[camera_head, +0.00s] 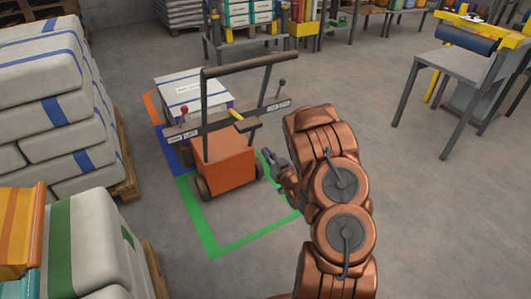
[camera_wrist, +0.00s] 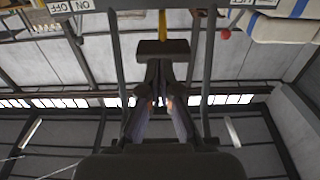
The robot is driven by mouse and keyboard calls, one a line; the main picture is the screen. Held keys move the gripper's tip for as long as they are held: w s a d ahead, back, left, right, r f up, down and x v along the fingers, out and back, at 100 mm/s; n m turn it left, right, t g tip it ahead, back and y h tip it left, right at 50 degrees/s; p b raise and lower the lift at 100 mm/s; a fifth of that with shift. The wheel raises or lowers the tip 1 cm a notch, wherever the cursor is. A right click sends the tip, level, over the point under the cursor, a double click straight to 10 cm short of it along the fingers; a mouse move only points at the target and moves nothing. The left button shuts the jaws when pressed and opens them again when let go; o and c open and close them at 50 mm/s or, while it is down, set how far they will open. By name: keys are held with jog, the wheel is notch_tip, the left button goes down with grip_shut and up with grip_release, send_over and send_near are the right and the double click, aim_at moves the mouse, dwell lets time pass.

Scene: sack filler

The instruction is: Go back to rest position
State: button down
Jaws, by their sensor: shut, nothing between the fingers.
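My copper-coloured arm (camera_head: 340,185) reaches up from the bottom of the head view. My gripper (camera_head: 267,156) is at its end, just right of an orange wheeled cart (camera_head: 228,165), and looks empty. In the wrist view the gripper (camera_wrist: 160,68) has its fingers together, pointing towards the dark crossbar parts and a yellow lever (camera_wrist: 162,24). The cart has a dark push handle (camera_head: 250,64), a labelled crossbar, a red-knobbed lever (camera_head: 184,111) and a dark-knobbed lever (camera_head: 282,83). I cannot tell whether the gripper touches the cart.
Stacked sacks (camera_head: 45,100) on a pallet fill the left. A green floor outline (camera_head: 232,244) surrounds the cart's right side. A grey table (camera_head: 462,66) stands far right. Floor right of my arm is clear.

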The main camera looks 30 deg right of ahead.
jog(key=shift+w, duration=0.1)
jog(key=s+a+r+g+y, duration=0.1)
jog(key=s+a+r+g, duration=0.55)
jog(key=s, duration=0.65)
jog(key=s+a+r+g, duration=0.4)
jog(key=s+a+g, duration=0.4)
jog(key=s+a, duration=0.45)
jog(key=s+a+r+g+y, duration=0.1)
jog(key=s+a+r+g, duration=0.6)
jog(key=s, duration=0.8)
notch_tip(320, 180, up, 20)
jog(key=t+p, duration=0.1)
jog(key=p, duration=1.9)
jog(key=shift+a+n, duration=0.4)
jog(key=shift+a, duration=0.05)
jog(key=c, duration=1.9)
grip_release()
jog(key=shift+s, duration=0.1)
